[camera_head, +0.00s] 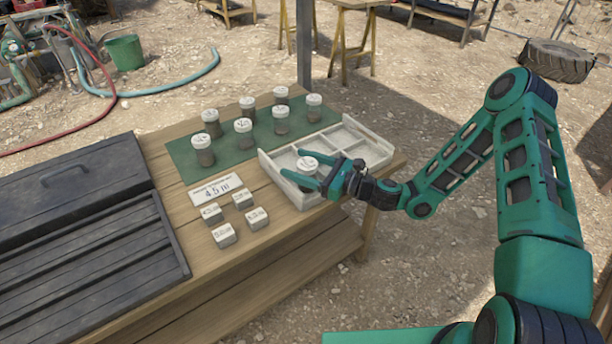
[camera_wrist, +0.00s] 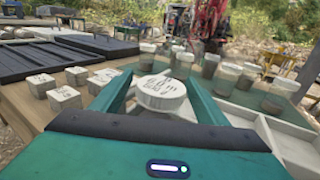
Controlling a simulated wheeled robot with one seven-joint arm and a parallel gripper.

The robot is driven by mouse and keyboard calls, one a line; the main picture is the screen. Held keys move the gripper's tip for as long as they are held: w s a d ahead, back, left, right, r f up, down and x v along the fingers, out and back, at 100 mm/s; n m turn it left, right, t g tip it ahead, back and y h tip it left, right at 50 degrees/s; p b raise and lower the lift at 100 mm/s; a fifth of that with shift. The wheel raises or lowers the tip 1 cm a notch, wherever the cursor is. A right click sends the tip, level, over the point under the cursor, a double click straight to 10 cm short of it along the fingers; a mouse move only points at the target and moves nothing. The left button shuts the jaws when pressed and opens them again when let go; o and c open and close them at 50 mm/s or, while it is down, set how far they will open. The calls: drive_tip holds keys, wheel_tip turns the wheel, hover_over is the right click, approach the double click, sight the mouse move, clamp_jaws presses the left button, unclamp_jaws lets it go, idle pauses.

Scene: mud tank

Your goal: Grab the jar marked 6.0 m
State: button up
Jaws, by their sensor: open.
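A jar with a white lid (camera_head: 308,162) stands in the near-left part of the white divided tray (camera_head: 352,136). My gripper (camera_head: 292,162) is open, with one finger on each side of this jar. In the wrist view the jar's lid (camera_wrist: 161,93) sits between the two green fingers, and its mark looks like "6.0 m", though the first digit is hard to read. I cannot tell whether the fingers touch it. Several other white-lidded jars, one at the near left (camera_head: 203,150), stand on the green mat (camera_head: 186,156); their marks are too small to read.
A card (camera_head: 217,190) reading "4.5 m" lies on the wooden table (camera_head: 170,196), with several small white labelled blocks (camera_head: 224,235) near it. A black lidded case (camera_head: 80,220) fills the left. The tray's other compartments look empty.

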drive_tip(key=shift+x, duration=0.8)
drive_tip(key=shift+c, duration=0.4)
drive_tip(key=c, duration=1.5)
drive_tip(key=shift+r, duration=0.1)
